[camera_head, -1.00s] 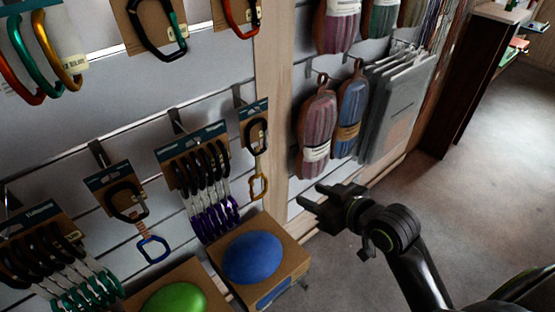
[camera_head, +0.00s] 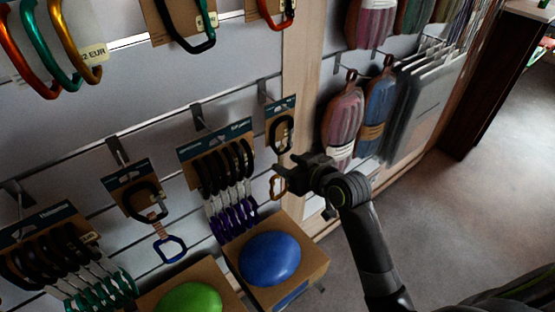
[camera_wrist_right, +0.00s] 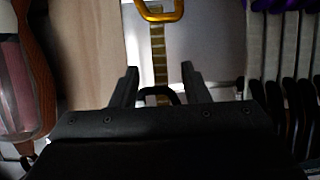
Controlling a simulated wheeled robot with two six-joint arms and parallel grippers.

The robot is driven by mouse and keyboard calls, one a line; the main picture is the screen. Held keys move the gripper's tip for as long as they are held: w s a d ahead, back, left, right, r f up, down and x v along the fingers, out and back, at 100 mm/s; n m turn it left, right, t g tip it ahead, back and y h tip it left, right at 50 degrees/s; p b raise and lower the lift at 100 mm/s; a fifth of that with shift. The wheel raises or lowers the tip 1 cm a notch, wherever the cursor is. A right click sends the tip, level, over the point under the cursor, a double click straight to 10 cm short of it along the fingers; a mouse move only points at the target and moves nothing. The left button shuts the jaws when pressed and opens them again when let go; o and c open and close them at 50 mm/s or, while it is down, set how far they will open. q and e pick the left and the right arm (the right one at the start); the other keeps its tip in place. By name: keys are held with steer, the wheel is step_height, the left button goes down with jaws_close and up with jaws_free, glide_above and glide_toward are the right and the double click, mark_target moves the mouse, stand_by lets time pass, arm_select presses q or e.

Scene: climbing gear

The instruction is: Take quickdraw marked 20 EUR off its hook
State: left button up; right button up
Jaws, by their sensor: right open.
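A single quickdraw on a card (camera_head: 281,128) hangs on a hook at the right end of the row. In the right wrist view, the sling (camera_wrist_right: 159,60) lies between the open fingers (camera_wrist_right: 160,84), with a gap on each side. Another single quickdraw with a blue lower carabiner (camera_head: 168,248) hangs further left. I cannot read a 20 EUR mark on either. My left gripper is not in view.
Purple quickdraws (camera_head: 233,212) hang close to the left of my right gripper, and green ones (camera_head: 95,285) at far left. Below are boxes with a blue hold (camera_head: 270,258) and a green hold (camera_head: 190,299). Shoe-like packs (camera_head: 343,120) hang to the right.

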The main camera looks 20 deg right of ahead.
mark_target(281, 161)
steer(key=x, duration=0.5)
steer(key=shift+w+a+f, duration=0.1)
steer(key=shift+w, duration=0.15)
jaws_close()
